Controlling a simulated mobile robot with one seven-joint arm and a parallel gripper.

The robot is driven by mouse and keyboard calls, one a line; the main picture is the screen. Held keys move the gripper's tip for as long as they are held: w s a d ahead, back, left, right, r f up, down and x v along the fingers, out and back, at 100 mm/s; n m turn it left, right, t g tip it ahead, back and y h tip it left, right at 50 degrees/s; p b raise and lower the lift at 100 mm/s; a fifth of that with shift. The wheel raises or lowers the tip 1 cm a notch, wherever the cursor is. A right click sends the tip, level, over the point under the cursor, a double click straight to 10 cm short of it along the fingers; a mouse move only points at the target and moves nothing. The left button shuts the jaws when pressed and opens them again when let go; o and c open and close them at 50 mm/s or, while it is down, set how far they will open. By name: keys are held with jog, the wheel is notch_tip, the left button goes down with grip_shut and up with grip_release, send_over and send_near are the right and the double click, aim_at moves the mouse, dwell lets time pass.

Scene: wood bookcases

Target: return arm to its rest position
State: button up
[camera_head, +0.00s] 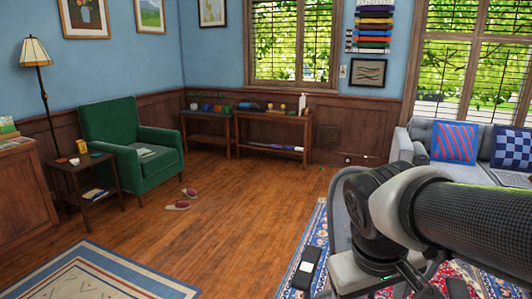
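My arm (470,218) fills the lower right of the head view. A thick dark, textured link comes in from the right edge and meets a light grey collar and a dark round joint (372,212). Below the joint are more grey and black parts, cut off by the bottom edge. I cannot make out any gripper fingers, and I see nothing held. The arm hides part of the patterned rug and the floor in front of the sofa.
A grey sofa (414,146) with cushions stands behind the arm at right. A green armchair (115,122), a small side table (68,168) and slippers (178,206) are at left. Low benches (272,119) line the back wall. The wooden floor (235,220) in the middle is mostly clear.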

jog(key=s+a+r+m+t+y+p, duration=0.1)
jog(key=r+p, duration=0.9)
jog(key=r, duration=0.3)
jog(key=s+a+r+m+t+y+p, duration=0.1)
jog(key=s+a+r+t+p, duration=0.1)
jog(key=r+p, duration=0.9)
jog(key=shift+a+r+p, duration=0.25)
jog(key=shift+r+p, duration=0.05)
jog(key=shift+r, duration=0.55)
